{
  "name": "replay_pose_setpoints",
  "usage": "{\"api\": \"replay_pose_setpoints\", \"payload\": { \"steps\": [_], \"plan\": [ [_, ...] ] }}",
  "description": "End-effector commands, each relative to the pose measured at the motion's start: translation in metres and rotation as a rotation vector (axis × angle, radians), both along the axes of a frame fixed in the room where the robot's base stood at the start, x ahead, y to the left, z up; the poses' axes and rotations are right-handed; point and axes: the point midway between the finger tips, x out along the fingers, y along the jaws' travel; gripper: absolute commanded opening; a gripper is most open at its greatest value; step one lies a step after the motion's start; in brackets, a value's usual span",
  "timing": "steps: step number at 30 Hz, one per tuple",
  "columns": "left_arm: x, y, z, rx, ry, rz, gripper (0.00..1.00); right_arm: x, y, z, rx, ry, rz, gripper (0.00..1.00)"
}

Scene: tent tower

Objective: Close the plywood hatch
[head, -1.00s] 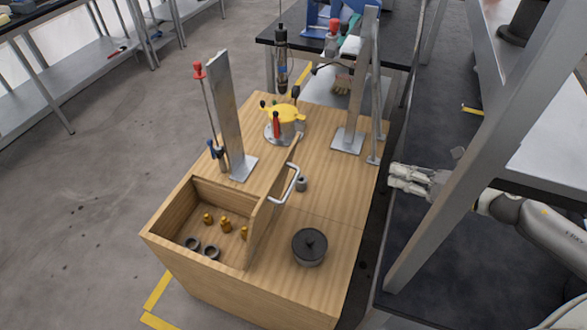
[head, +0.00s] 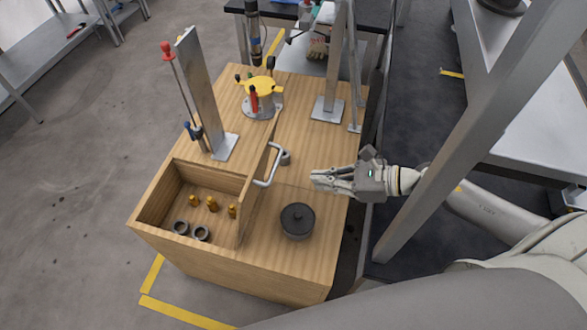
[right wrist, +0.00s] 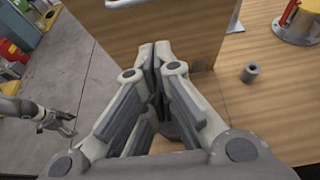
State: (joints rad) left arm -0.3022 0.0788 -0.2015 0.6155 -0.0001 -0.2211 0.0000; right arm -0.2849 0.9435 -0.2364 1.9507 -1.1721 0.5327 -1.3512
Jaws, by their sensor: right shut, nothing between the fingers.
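The plywood hatch (head: 258,190) stands upright on edge beside the open compartment (head: 172,207) of the wooden box. Its metal handle (head: 271,166) is on the face toward my right gripper. My right gripper (head: 314,181) is shut and empty, above the box top to the right of the handle and apart from it. In the right wrist view the shut fingers (right wrist: 155,50) point toward the hatch panel (right wrist: 150,22). My left gripper (right wrist: 62,122) shows small at the left of that view; its jaw state is unclear. It is not in the head view.
A dark lidded pot (head: 297,221) and a small grey cylinder (head: 285,158) stand on the box top. Brass pieces (head: 212,204) and dark rings (head: 181,228) lie in the compartment. A metal post (head: 205,95) and a yellow-topped fixture (head: 260,92) stand farther back.

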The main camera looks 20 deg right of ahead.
Motion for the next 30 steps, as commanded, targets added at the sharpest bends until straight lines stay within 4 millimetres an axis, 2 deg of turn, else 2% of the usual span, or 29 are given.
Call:
{"api": "replay_pose_setpoints", "payload": {
  "steps": [7, 12, 19, 30],
  "plan": [
    [0.011, 0.0, 0.018, -0.001, -0.018, 0.0, 0.74, 0.021, 0.031, -0.009, 0.005, -0.002, 0.001, 0.0],
    [0.01, 0.0, 0.036, -0.001, -0.016, 0.0, 0.74, 0.032, 0.048, 0.001, 0.002, -0.002, 0.001, 0.0],
    [0.007, 0.001, 0.044, 0.0, -0.011, 0.001, 0.74, 0.039, 0.059, 0.003, 0.001, 0.0, 0.001, 0.0],
    [0.004, 0.001, 0.043, 0.002, -0.006, 0.001, 0.74, 0.039, 0.06, 0.002, 0.0, 0.0, 0.001, 0.0]
  ]
}}
